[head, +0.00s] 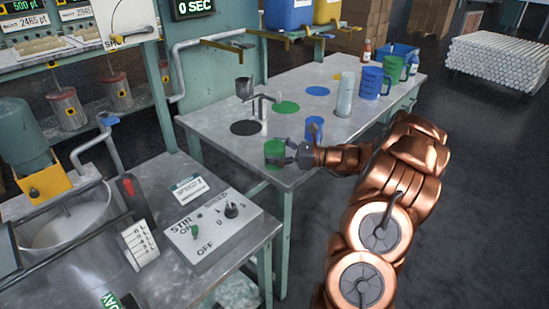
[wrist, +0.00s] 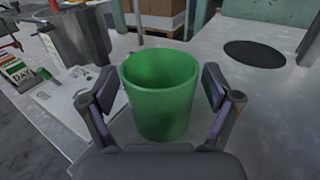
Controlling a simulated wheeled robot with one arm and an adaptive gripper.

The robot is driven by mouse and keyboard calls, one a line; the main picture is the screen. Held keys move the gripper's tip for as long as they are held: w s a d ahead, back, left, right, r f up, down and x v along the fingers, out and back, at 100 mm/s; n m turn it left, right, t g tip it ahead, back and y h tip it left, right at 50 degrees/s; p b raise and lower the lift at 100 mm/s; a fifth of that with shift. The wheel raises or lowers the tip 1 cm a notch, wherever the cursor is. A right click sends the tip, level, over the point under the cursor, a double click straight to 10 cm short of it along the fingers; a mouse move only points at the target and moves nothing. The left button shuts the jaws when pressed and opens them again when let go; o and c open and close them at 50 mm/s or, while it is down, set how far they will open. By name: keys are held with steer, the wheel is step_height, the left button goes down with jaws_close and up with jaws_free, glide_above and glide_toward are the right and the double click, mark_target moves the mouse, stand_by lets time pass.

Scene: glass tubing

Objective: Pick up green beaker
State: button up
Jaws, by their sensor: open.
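The green beaker (head: 274,152) stands upright near the front left corner of the metal table in the head view. In the wrist view the green beaker (wrist: 161,100) looks empty and sits between my two fingers. My gripper (head: 293,152) is open around the beaker's sides. In the wrist view my gripper (wrist: 160,92) shows a gap between each fingertip and the beaker wall.
A small blue beaker (head: 314,129) stands close behind my gripper. A blue jug (head: 371,82), a larger green jug (head: 392,75) and a clear cylinder (head: 346,95) stand farther back. A stirrer control box (head: 213,224) sits on the nearer bench.

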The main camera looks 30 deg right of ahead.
steer(key=c, duration=1.2)
steer(key=shift+c, duration=0.2)
